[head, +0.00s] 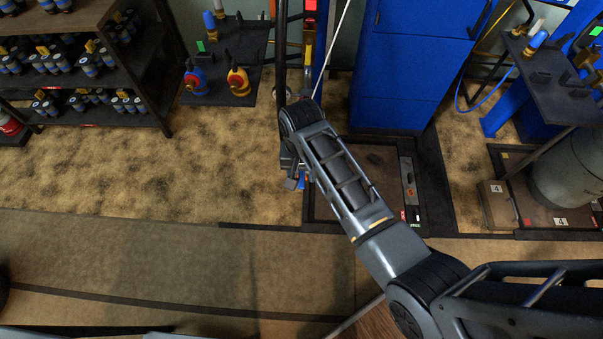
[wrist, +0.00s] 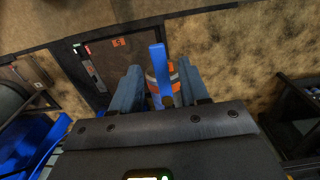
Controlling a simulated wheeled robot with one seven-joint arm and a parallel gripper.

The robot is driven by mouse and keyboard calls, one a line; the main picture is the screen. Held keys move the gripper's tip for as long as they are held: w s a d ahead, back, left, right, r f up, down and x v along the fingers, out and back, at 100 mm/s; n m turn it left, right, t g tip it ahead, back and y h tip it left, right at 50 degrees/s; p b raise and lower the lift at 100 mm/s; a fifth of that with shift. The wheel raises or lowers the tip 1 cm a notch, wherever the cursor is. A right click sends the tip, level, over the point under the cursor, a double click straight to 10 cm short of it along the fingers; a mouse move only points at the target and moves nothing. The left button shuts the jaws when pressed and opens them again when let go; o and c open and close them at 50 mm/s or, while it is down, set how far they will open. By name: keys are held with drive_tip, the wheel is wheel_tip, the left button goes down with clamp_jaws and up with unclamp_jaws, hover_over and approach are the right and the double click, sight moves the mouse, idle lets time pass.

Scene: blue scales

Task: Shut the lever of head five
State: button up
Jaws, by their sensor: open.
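In the wrist view a blue lever (wrist: 157,58) stands up between the two fingers of my gripper (wrist: 158,72). The fingers are apart, one on each side of the lever, with a gap showing on both sides. An orange and grey banded body (wrist: 174,77) sits right behind the lever, partly hidden by it and the right finger. No number shows on it. In the head view my gripper (head: 294,182) hangs at the end of my arm by the left edge of a dark framed floor platform (head: 325,205). The head itself is mostly hidden by my arm there.
A shelf rack of small blue and grey parts (head: 90,70) stands at the left. A dark stand (head: 225,90) holds a blue and a yellow fitting. A blue cabinet (head: 405,80) stands behind the platform. A grey tank (head: 570,170) is at the right. The carpet at left is clear.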

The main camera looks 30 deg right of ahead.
drive_tip(key=shift+f, duration=0.55)
clamp_jaws()
idle(0.4)
